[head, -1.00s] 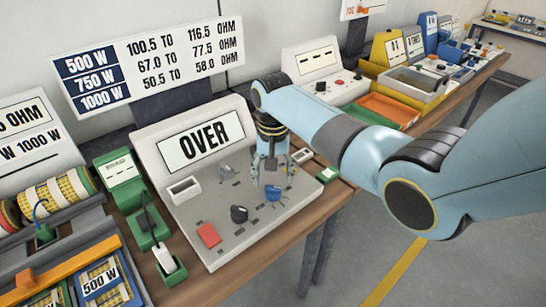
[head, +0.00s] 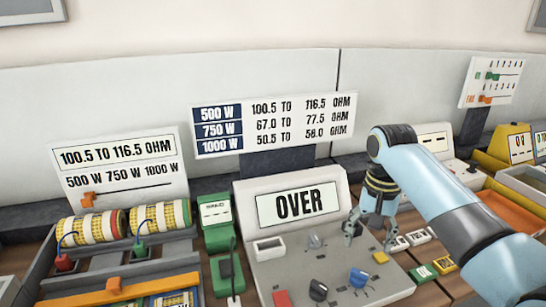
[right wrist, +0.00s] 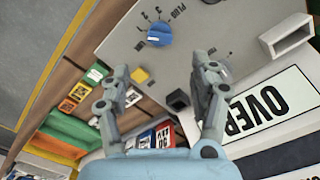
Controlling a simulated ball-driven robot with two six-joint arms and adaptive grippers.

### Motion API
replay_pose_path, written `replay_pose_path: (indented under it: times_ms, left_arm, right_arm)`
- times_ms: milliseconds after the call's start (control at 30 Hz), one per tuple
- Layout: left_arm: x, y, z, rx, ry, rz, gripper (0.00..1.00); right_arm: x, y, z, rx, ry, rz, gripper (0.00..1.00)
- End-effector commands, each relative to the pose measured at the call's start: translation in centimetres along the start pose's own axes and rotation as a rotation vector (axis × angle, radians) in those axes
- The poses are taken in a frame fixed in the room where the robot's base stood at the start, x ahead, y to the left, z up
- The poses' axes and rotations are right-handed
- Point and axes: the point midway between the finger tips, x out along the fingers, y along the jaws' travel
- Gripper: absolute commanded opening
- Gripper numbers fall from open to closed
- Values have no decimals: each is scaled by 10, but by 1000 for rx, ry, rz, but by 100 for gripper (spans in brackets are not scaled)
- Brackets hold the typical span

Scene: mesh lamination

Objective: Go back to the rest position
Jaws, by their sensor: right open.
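My right gripper (head: 368,232) is open and empty above the right part of the sloped grey test panel (head: 268,288), whose display reads OVER. In the right wrist view my right gripper (right wrist: 160,88) has its two fingers spread, with nothing between them but the panel surface behind. The blue knob (head: 358,277) is below the gripper in the head view, and it also shows in the right wrist view (right wrist: 159,33). A yellow button (head: 380,258) is close by. I cannot tell how far the fingertips are above the panel. My left gripper is not in view.
A green box (head: 216,236) stands left of the panel, and a rack with yellow mesh rolls (head: 92,229) is further left. Small labelled blocks (head: 419,237) and an orange tray (head: 510,210) lie to the right. Limit signs (head: 272,125) stand behind.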

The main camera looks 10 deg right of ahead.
Motion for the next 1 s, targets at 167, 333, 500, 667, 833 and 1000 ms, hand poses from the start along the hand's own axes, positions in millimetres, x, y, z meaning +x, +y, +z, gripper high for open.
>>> replay_pose_path:
  times_ms: [167,333,500,667,833,1000]
  left_arm:
    - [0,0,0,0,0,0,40]
    - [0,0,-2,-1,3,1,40]
    - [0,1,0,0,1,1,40]
    - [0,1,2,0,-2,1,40]
    - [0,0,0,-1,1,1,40]
    - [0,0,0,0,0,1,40]
  right_arm:
    - [14,18,32,-92,40,-1,62]
    - [19,55,101,-302,138,-9,62]
    - [3,81,151,-451,210,-13,62]
    - [-17,98,184,-549,260,-14,62]
    - [-39,113,213,-629,301,-14,62]
    - [-61,125,236,-696,337,-12,62]
